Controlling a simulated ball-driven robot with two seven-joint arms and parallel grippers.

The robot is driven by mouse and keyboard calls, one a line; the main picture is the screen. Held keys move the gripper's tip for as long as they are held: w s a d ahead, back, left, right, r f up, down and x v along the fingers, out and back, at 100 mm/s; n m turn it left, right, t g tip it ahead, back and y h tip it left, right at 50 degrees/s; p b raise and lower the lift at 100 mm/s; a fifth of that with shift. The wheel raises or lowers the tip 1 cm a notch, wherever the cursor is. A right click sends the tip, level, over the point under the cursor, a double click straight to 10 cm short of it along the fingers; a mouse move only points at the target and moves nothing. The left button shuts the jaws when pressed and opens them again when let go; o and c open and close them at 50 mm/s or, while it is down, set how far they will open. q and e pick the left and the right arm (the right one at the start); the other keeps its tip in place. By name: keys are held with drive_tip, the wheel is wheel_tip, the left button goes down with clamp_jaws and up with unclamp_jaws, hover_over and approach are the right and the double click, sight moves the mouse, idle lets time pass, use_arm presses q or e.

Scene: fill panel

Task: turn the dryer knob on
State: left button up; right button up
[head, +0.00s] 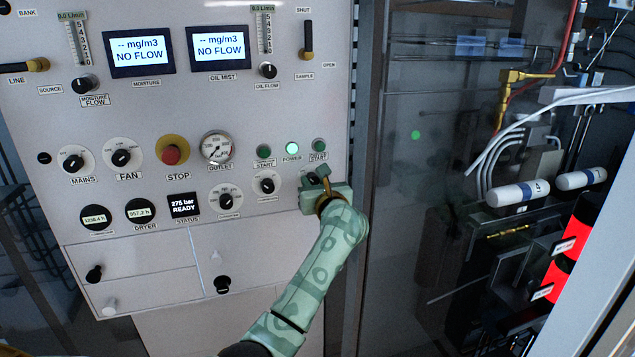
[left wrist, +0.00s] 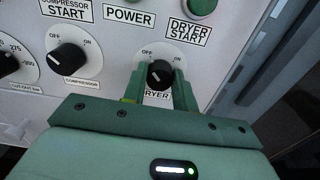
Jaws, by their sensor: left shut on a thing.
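The dryer knob (left wrist: 160,73) is a small black knob on a round white plate marked OFF and ON, with a label below that my gripper partly covers. My left gripper (left wrist: 159,88) has one green finger on each side of the knob and is shut on it. I cannot tell exactly where the knob points. In the head view my left gripper (head: 316,178) is at the panel's right edge, below the dryer start button (head: 319,145), and largely hides the knob. My right gripper is not in view.
The control panel (head: 120,190) carries several other knobs, buttons and gauges. The compressor knob (left wrist: 68,57) is just left of the dryer knob. A green lamp labelled POWER (head: 292,149) is lit. A status screen (head: 184,206) reads 275 bar READY. A dark glass-like door (head: 420,200) stands to the right.

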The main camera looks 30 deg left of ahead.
use_arm(q)
drive_tip(key=shift+r+m+p, duration=0.15)
drive_tip(key=shift+m+p, duration=0.95)
drive_tip(key=shift+p, duration=0.05)
drive_tip(key=m+p, duration=0.6)
drive_tip(key=m, duration=0.1)
drive_tip(key=shift+p, duration=0.4)
drive_tip(key=m+p, duration=0.3)
drive_tip(key=m, duration=0.1)
drive_tip(key=shift+m+p, duration=0.35)
drive_tip(key=shift+m, duration=0.05)
drive_tip(key=shift+m+p, duration=1.1)
drive_tip(key=shift+m, duration=0.6)
drive_tip(key=shift+a, duration=0.1)
drive_tip(key=o, duration=1)
drive_tip(key=shift+s, duration=0.25)
